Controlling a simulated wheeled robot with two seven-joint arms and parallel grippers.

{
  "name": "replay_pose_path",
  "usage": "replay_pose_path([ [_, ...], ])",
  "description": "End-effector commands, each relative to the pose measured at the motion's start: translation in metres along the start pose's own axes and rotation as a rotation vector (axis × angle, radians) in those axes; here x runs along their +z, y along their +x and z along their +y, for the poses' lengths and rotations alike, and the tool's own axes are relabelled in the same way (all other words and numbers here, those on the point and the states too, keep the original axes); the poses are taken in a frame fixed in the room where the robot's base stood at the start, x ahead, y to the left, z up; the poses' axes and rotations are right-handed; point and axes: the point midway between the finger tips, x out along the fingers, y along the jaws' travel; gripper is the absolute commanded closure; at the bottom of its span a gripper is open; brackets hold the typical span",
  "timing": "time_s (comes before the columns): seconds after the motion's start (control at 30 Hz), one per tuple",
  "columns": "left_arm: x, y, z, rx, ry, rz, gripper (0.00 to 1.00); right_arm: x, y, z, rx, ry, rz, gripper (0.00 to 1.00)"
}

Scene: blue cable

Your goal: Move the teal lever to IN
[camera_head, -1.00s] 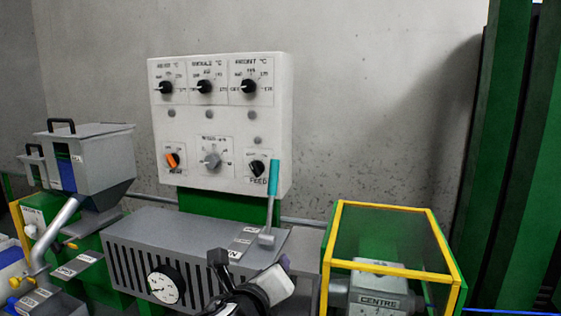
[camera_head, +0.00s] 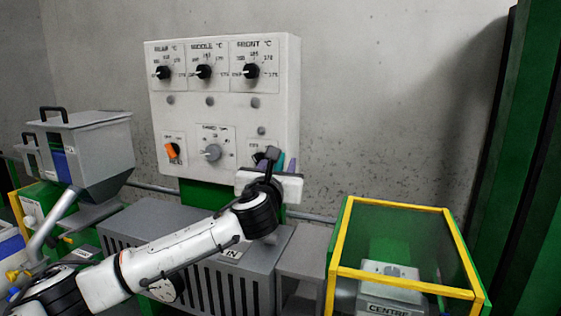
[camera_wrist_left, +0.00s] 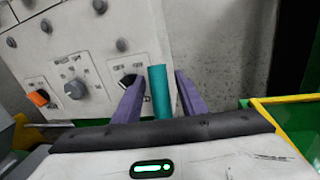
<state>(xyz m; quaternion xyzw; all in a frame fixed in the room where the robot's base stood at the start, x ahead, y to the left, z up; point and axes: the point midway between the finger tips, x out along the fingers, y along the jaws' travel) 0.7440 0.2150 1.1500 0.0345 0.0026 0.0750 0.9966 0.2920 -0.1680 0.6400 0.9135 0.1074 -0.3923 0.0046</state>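The teal lever (camera_wrist_left: 159,92) stands between the two purple fingers of my left gripper (camera_wrist_left: 158,84) in the left wrist view. A gap shows on each side, so the fingers are open and not clamped on it. In the head view my left gripper (camera_head: 279,163) is at the lever's upper part and hides most of it. An IN label (camera_head: 231,254) shows on top of the grey vented housing (camera_head: 235,285), partly covered by my left arm. The lever's base is hidden. My right gripper is in neither current view.
A white control panel (camera_head: 222,105) with several knobs stands close behind the gripper. A yellow-framed guard box (camera_head: 400,208) is to the right. A grey hopper (camera_head: 85,140) is at the left. Open space lies above the guard box.

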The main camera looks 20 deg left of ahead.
Motion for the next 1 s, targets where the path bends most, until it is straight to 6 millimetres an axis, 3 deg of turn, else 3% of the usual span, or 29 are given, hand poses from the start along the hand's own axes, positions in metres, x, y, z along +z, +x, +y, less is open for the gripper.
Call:
replay_pose_path([
  [0.2,0.000,0.018,0.000,0.000,-0.001,0.000,0.62,-0.002,-0.001,0.000,0.000,-0.001,0.002,0.41],
  [0.53,0.000,0.020,0.000,-0.001,-0.001,0.000,0.62,-0.006,0.001,0.001,0.001,-0.002,0.011,0.41],
  [0.57,0.000,0.020,0.000,-0.001,-0.001,0.000,0.64,-0.006,0.001,0.001,0.001,-0.002,0.011,0.41],
  [0.77,0.000,0.020,0.000,-0.001,-0.001,0.000,0.97,-0.006,0.001,0.001,0.002,-0.002,0.010,0.41],
  [1.0,-0.001,0.020,-0.001,-0.002,-0.002,-0.002,1.00,-0.005,0.001,0.001,0.002,-0.002,0.010,0.41],
])
